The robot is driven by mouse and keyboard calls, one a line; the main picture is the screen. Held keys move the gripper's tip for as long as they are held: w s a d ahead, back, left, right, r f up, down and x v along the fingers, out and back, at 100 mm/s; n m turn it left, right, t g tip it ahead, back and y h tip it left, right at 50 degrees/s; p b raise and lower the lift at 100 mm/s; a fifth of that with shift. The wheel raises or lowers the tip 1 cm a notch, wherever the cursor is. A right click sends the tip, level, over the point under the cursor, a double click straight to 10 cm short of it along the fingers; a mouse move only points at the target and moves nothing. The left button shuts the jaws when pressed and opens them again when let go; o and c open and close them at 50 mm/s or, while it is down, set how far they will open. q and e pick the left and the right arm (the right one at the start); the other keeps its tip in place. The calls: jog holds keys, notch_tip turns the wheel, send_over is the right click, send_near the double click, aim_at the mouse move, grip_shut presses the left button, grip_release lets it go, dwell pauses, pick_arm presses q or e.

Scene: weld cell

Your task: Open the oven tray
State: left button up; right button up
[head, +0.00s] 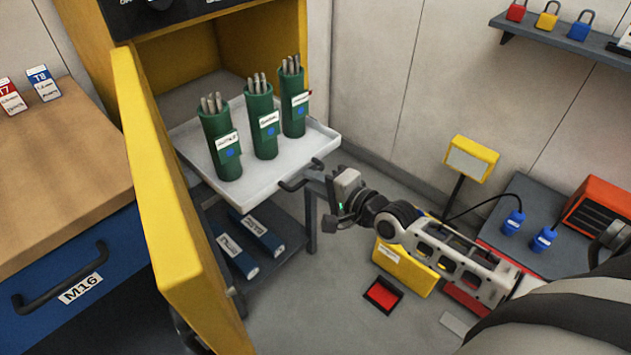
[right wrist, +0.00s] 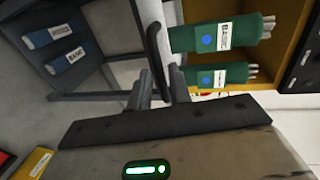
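The oven tray (head: 262,187) is a light grey shelf standing out of the yellow oven (head: 277,38). It bears three upright green canisters (head: 223,150) with metal rods. A dark bar handle (head: 291,185) is on its front edge and shows in the right wrist view (right wrist: 153,42). My right gripper (head: 314,178) is at this handle. In the right wrist view its fingers (right wrist: 160,82) stand close on both sides of the bar and look closed on it. The oven door (head: 165,190) is swung open to the left. My left gripper is not in view.
A dark cart (head: 277,222) with blue packs (head: 235,255) is under the tray. A workbench (head: 60,150) with a blue drawer (head: 75,275) stands left of the door. A yellow box (head: 405,268) and red tray (head: 383,295) are on the floor near my right arm.

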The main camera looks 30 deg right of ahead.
jog(key=p+v, duration=0.1)
jog(key=v, duration=1.5)
jog(key=shift+a+f, duration=0.1)
jog(key=s+a+f+n+g, duration=0.2)
jog(key=a+f+n, duration=0.2)
jog(key=a+n, duration=0.4)
jog(key=s+a+f+n+g+h, duration=0.1)
jog(key=s+a+f+n+g, duration=0.1)
jog(key=a+f+n, duration=0.3)
jog(key=a+n, duration=0.3)
jog(key=shift+n, duration=0.3)
dwell(2.2)
